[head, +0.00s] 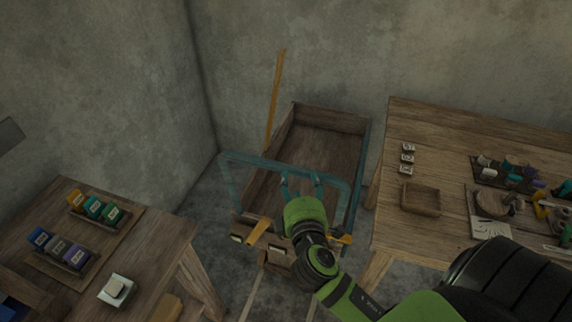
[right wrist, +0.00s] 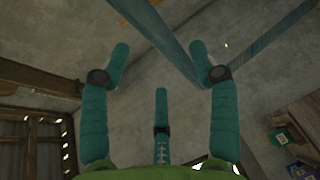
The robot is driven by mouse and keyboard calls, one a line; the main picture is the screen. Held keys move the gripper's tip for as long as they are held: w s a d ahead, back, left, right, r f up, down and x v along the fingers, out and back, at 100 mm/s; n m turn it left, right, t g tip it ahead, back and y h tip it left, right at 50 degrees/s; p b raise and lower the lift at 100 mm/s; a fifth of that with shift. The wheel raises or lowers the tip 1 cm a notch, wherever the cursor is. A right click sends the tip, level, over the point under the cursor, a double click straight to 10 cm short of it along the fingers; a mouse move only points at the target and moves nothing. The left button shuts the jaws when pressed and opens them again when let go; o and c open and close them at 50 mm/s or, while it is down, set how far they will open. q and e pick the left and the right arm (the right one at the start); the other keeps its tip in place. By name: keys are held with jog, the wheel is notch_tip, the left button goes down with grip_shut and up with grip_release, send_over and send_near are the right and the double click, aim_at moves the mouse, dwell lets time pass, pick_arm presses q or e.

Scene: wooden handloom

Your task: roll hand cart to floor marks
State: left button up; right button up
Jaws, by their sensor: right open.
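The hand cart has a wooden box bed (head: 330,125) and a teal tubular handle (head: 255,161). It stands on the floor between two tables, against the back wall. My right gripper (head: 301,182) is at the handle's near side, its teal fingers spread just below the top bar. In the right wrist view the gripper (right wrist: 162,72) is open, with nothing between its fingers. The teal handle bar (right wrist: 165,38) runs beyond the fingertips there; whether it touches a finger I cannot tell. Pale strips (head: 252,296) lie on the floor in front of the cart. My left gripper is not in view.
The right table (head: 440,235) stands close beside the cart and holds a small wooden tray (head: 420,198) and several tools. A wooden pole (head: 275,95) leans behind the cart. Floor shows between the tables.

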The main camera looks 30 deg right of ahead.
aim_at(297, 171)
jog(key=p+x, duration=0.1)
jog(key=x, duration=0.4)
jog(key=shift+w+d, duration=0.1)
jog(key=shift+w, duration=0.05)
jog(key=shift+w+d+f, duration=0.2)
jog(key=shift+w, duration=0.25)
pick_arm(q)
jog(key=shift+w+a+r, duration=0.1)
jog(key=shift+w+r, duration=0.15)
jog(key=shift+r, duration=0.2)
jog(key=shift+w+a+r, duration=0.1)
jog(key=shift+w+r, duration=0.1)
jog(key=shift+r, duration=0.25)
pick_arm(e)
grip_shut()
